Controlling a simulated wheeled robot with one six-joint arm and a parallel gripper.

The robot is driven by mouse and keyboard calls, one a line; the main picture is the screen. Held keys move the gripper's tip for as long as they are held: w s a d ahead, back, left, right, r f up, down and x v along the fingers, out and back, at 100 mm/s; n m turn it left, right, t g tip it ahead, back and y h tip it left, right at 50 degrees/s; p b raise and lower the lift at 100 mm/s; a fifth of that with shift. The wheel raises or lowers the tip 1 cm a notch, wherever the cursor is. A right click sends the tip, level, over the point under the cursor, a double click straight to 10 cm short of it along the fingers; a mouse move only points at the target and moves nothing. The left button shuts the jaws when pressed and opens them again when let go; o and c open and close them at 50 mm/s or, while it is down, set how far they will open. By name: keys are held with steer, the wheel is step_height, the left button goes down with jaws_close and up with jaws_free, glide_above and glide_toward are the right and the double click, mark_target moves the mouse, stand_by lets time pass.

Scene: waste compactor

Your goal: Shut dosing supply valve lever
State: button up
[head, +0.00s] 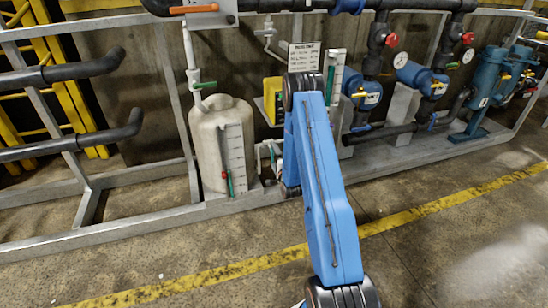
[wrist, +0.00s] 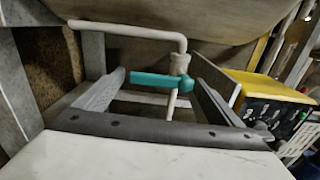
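A teal valve lever (wrist: 152,80) sits on a thin white pipe (wrist: 130,29) in the wrist view and lies roughly crosswise. Its valve body (wrist: 180,65) is at the lever's right end. My gripper (wrist: 158,66) is open, with one finger left and one right of the lever. The lever appears within the span of the fingers, and I see no clear contact. In the head view, a small green lever (head: 273,158) shows by the pipe right of the white tank (head: 222,145). My blue arm hides most of the gripper there.
A yellow and black dosing unit (wrist: 277,95) stands close on the right in the wrist view. Other green handles show above the tank (head: 205,85) and on its gauge (head: 230,183). A grey metal frame (head: 130,222) runs along the front. Open floor (head: 200,250) lies before it.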

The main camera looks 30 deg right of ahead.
steer(key=shift+s, duration=0.15)
steer(key=v, duration=1.7)
steer(key=shift+a+r, duration=0.1)
